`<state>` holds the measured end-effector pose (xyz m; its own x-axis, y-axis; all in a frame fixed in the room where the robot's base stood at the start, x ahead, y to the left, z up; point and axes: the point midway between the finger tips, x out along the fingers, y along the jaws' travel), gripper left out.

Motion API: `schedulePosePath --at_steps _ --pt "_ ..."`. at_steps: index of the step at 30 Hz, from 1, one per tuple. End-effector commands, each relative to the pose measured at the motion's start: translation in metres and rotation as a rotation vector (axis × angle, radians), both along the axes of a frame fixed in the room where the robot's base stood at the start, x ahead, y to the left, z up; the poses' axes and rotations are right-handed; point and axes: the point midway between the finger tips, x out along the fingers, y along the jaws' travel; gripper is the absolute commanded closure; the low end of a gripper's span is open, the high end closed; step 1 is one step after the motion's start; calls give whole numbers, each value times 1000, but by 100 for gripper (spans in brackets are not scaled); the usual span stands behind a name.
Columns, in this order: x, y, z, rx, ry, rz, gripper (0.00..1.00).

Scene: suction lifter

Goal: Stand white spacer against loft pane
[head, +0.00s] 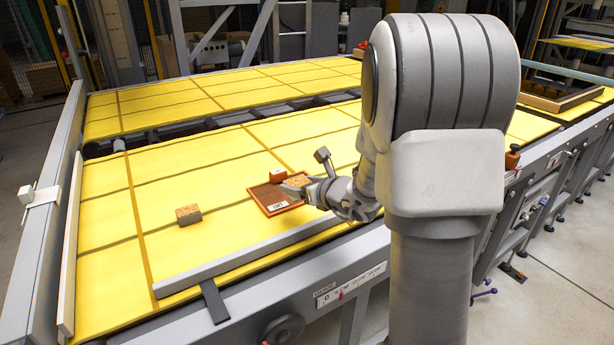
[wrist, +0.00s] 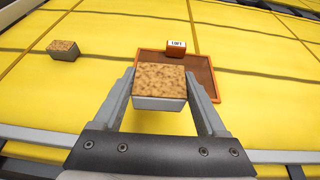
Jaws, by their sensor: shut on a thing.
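My gripper (head: 303,187) is shut on a cork-topped block with a pale, whitish side, which I take to be the white spacer (wrist: 160,88). In the wrist view the spacer sits between both fingers (wrist: 160,80), cork face up. The loft pane (wrist: 206,76) is a brown panel with an orange rim, lying flat on the yellow bed; it also shows in the head view (head: 264,195). The spacer overlaps the pane's near left part in the wrist view. Whether it touches the pane or bed is hidden.
A second cork-topped block with a darker grey side (head: 189,215) stands on the bed to the left. A small orange labelled block (wrist: 176,47) is at the pane's far edge. A grey rail (head: 250,250) runs along the front. The yellow bed (head: 180,170) is mostly clear.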

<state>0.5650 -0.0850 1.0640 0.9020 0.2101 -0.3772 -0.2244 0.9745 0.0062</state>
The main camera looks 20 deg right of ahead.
Motion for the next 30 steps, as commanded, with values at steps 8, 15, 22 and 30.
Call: schedulePosePath --at_steps 8,15,22,30 --pt "17 -36 10 -9 3 -35 82" --pt "17 -36 10 -9 3 -35 82" --pt "16 -36 8 -9 3 -36 82" --pt "16 -36 -14 -10 4 -35 82"
